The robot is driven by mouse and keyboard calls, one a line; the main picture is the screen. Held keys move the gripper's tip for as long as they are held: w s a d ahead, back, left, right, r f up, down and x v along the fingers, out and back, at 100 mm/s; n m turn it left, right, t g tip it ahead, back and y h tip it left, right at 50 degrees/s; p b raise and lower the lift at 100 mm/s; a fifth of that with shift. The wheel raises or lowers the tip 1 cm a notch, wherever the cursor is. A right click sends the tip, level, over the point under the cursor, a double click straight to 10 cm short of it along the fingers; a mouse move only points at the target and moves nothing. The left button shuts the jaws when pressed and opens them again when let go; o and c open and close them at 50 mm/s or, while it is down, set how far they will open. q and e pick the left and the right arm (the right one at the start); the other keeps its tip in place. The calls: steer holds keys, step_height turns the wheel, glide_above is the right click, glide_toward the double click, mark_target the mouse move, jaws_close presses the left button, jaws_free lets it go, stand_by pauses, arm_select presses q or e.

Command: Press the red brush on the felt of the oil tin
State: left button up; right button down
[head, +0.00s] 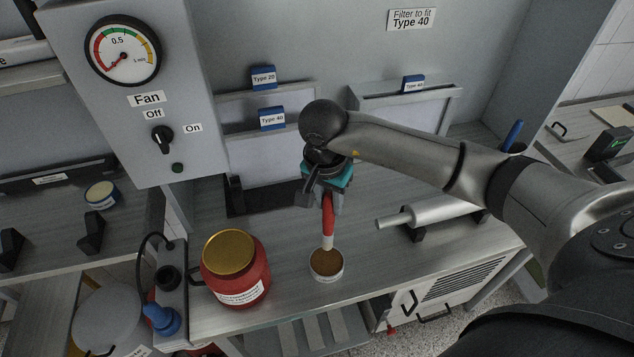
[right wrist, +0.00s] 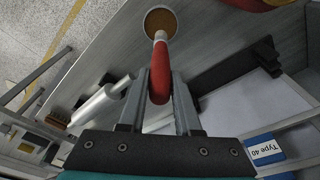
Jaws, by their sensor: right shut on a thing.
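My right gripper (head: 326,190) is shut on the red brush (head: 328,215). The brush hangs down with its pale tip at the bottom. The oil tin (head: 327,275) is a small round white tin on the bench with brown felt (head: 326,261) inside. The brush tip is over the back part of the felt in the head view; I cannot tell whether it touches. In the right wrist view the brush (right wrist: 160,75) runs from between the fingers (right wrist: 160,98) to the edge of the tin's felt (right wrist: 161,22). My left gripper is not in view.
A red jar with a gold lid (head: 230,252) stands left of the tin. A grey cylinder on a holder (head: 430,213) lies to the right. The fan panel (head: 135,90) and filter slots labelled Type 20 and Type 40 are behind. The bench's front edge is close to the tin.

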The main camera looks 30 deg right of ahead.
mark_target(329, 224)
steer(key=shift+s+f+b, duration=0.15)
steer(key=shift+f+b, duration=0.2)
steer(key=shift+f, duration=0.15)
step_height(329, 224, down, 4)
steer(key=shift+r+b, duration=0.25)
steer(key=shift+b, duration=0.8)
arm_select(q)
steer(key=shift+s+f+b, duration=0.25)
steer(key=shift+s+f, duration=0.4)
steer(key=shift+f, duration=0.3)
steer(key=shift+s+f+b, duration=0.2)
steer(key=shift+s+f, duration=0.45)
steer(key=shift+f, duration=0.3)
arm_select(e)
steer(key=shift+f, duration=0.7)
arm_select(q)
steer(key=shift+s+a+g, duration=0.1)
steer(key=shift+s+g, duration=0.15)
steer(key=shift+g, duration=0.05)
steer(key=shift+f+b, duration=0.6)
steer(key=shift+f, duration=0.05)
arm_select(e)
steer(key=shift+f, duration=0.55)
